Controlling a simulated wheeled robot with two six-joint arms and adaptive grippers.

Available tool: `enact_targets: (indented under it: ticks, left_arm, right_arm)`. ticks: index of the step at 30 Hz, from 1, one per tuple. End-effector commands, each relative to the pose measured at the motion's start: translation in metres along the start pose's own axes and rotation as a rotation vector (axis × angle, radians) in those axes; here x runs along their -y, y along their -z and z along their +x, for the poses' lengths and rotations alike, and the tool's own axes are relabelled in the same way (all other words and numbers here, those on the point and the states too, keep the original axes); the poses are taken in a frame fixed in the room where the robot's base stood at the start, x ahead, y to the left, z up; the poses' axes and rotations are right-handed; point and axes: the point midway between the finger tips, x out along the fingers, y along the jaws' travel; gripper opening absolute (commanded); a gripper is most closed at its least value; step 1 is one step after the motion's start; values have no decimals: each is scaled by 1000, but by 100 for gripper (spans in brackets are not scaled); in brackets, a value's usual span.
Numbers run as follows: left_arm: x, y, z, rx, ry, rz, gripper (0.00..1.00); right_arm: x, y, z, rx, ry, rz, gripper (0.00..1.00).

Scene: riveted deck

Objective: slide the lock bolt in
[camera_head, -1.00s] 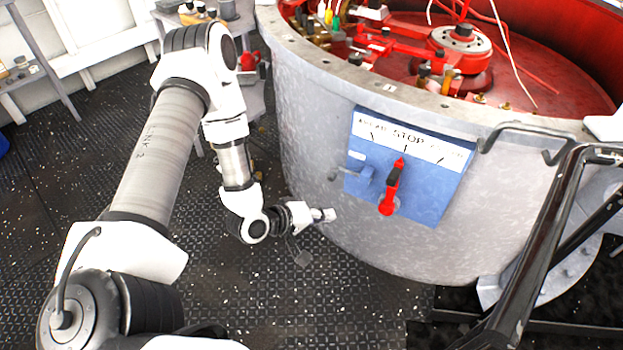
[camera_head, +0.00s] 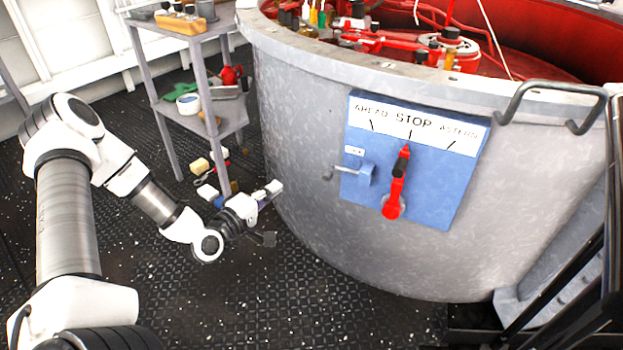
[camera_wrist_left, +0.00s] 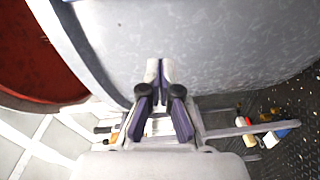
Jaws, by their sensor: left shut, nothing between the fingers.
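The lock bolt (camera_head: 346,170) is a small grey rod with a round knob at its left end. It sticks out to the left from a blue bracket on the blue panel (camera_head: 440,187). The red lever (camera_head: 398,180) with a black grip on the panel points up at STOP. My left gripper (camera_head: 272,188) is shut and empty, left of the knob and a little lower, apart from it. In the left wrist view its closed fingers (camera_wrist_left: 159,66) show against the grey drum wall, and neither bolt nor panel is visible. My right gripper is out of view.
The panel sits on a large round grey drum (camera_head: 300,130) with red machinery inside. A grey handle (camera_head: 555,88) is on its rim, black bars (camera_head: 590,270) at lower right. A grey shelf stand (camera_head: 222,113) with containers is behind my left gripper. Dark floor at lower middle is clear.

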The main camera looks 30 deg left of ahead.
Motion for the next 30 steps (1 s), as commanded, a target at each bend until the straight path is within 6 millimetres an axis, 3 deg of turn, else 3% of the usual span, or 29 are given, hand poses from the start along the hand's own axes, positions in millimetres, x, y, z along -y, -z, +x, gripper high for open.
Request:
enact_targets:
  ticks: [15, 21, 30]
  left_arm:
    - [4, -9, 99, 7, -1, 4, 0]
    - [2, -36, 103, 3, -1, 2, 0]
    - [0, -39, 104, 0, -1, 1, 0]
  right_arm:
    - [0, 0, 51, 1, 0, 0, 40]
    - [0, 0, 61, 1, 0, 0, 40]
    - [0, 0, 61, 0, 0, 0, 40]
